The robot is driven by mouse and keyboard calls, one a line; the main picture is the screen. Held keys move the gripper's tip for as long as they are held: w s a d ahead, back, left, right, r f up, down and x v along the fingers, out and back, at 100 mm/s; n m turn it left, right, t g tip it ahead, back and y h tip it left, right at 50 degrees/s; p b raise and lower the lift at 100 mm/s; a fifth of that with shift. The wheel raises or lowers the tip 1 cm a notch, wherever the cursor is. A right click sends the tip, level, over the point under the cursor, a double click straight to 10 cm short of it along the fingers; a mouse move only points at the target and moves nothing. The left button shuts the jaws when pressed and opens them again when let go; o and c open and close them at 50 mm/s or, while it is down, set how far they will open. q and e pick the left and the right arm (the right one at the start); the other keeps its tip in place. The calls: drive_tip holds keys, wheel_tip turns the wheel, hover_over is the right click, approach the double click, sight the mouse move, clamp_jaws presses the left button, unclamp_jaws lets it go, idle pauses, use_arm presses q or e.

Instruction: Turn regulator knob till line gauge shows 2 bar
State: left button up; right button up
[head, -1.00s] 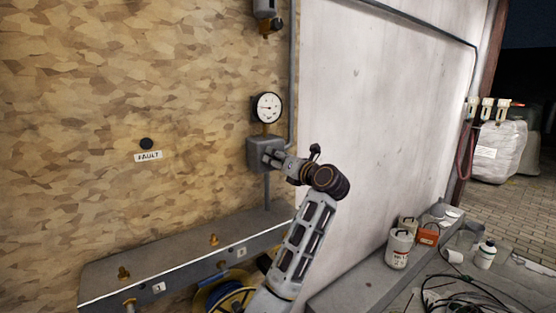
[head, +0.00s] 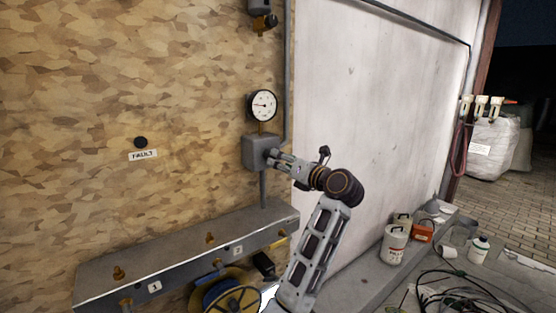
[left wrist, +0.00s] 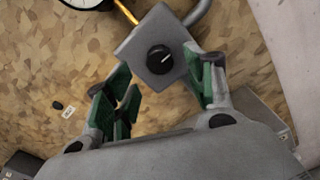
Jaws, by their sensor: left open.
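The grey regulator box (head: 257,152) is on the wood-chip wall, under the round white line gauge (head: 264,105). The gauge's thin needle points roughly left; its figures are too small to read. In the left wrist view the box (left wrist: 138,42) carries a round black knob (left wrist: 159,59) with a pale pointer line tilted up to the right. My left gripper (head: 280,159) is in front of the box. In the left wrist view it (left wrist: 165,92) is open, its green-padded fingers spread to either side below the knob, with no visible contact. My right gripper is not in view.
A grey pipe (head: 287,80) rises beside the gauge. A FAULT label (head: 143,155) is left. Cans and cables lie on the right.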

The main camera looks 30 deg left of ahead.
use_arm(q)
drive_tip(key=v, duration=0.6)
drive_tip(key=shift+d, duration=0.25)
drive_tip(key=shift+s, duration=0.1)
idle(0.4)
